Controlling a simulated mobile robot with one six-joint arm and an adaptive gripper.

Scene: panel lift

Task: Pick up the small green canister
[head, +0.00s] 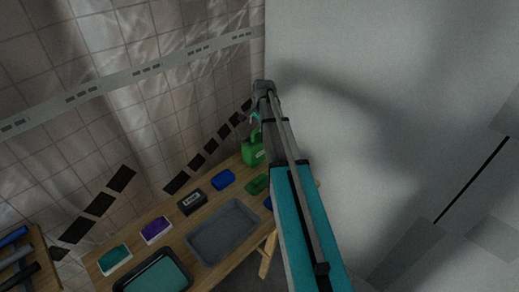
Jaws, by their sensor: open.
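A small green canister (251,152) stands upright at the far right end of a wooden table (186,243), in the head view. A small teal part shows just above it. My gripper (255,116) is at the end of my arm, above the canister. The fingertips are small and dark in this view, and I cannot tell whether they touch the canister. The gripper is open. My arm covers the right side of the canister and the table end.
A grey tray (223,233) and a dark tray with teal contents (154,271) lie on the table. A blue item (223,179), a green item (257,184), a black box (192,201), a purple box (156,230) and a teal box (115,258) surround them. A tiled wall stands behind.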

